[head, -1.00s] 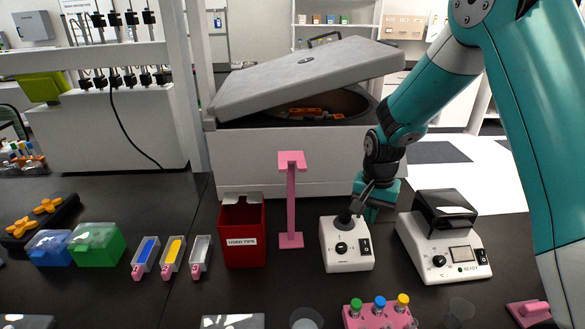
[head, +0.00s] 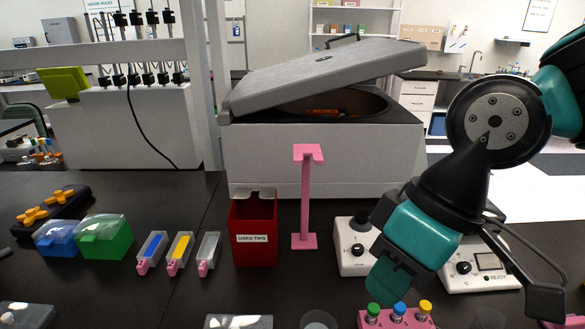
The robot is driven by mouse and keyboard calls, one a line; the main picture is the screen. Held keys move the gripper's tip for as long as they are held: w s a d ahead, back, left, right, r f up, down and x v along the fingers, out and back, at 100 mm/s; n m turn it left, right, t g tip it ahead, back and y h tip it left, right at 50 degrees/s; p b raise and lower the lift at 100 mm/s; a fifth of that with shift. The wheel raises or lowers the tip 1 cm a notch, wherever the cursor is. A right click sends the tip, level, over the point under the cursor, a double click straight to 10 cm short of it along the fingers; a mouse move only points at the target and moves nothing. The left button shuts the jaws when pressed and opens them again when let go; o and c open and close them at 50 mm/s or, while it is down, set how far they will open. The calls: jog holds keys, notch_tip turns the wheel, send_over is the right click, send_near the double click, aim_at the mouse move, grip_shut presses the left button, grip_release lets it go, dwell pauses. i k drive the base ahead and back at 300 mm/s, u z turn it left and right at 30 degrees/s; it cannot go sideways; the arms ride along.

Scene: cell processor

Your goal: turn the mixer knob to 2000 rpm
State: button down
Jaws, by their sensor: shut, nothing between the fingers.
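The mixer (head: 346,262) is a small white box with a black cup on top, standing on the dark bench right of the pink stand. Its round black knob (head: 358,250) faces me on the front and is in view. The knob's mark is too small to read as a speed. My gripper (head: 388,285) is shut and empty. It hangs in front of the mixer's right side in the picture, right of and below the knob. It hides the mixer's right front, including its switch. I see no contact with the knob.
A second white device (head: 490,277) with a READY display stands to the right, partly behind my arm. A pink rack (head: 372,322) with capped tubes is at the front. A pink stand (head: 305,200) and red used-tips bin (head: 253,230) are left. A large centrifuge (head: 310,160) is behind.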

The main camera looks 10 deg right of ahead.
aim_at(357, 250)
jog(key=z, duration=0.75)
jog(key=k, duration=0.95)
jog(key=u, duration=0.45)
jog(key=i, duration=0.45)
jog(key=z, duration=0.05)
